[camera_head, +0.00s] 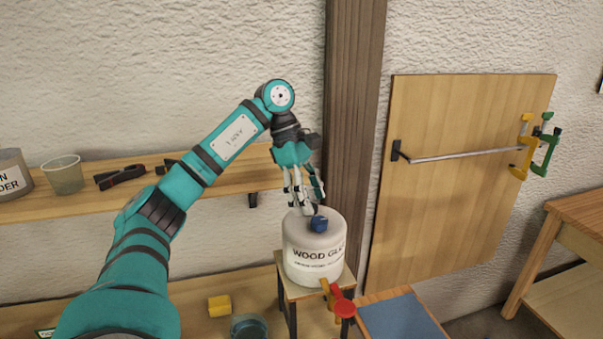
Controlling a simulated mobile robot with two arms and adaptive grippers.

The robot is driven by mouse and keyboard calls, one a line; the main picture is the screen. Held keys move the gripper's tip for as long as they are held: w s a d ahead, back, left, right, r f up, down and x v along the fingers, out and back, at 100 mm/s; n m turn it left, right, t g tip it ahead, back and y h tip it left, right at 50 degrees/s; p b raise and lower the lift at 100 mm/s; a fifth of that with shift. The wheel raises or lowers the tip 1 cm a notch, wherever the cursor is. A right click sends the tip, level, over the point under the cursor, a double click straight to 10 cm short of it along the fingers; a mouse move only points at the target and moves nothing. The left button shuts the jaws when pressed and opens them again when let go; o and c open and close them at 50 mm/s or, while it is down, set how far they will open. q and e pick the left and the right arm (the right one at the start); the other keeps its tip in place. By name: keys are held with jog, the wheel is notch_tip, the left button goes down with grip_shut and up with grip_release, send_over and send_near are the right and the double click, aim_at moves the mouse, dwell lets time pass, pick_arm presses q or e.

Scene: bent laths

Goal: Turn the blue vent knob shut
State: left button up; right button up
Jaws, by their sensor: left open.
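The blue vent knob (319,223) sits on top of a white round container (300,262) labelled "WOOD GLUE". The container stands upright on a small stand (287,293). A red and yellow tap (339,301) shows at the container's lower front. My left gripper (307,208) points down just above and slightly left of the knob. It is open and holds nothing that I can see. Whether a fingertip touches the knob or container top, I cannot tell. My right gripper is not in view.
A wooden shelf (232,178) behind my arm holds a clear cup (63,174), a grey tin (13,175) and black clamps (120,176). A yellow block (219,305) lies below. A wooden post (350,130) rises behind the container.

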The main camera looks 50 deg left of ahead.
pick_arm(q)
jog(key=v, duration=0.7)
jog(key=shift+r, duration=0.2)
jog(key=shift+a, duration=0.1)
jog(key=shift+s+f, duration=0.1)
jog(key=shift+f, duration=0.05)
dwell(0.4)
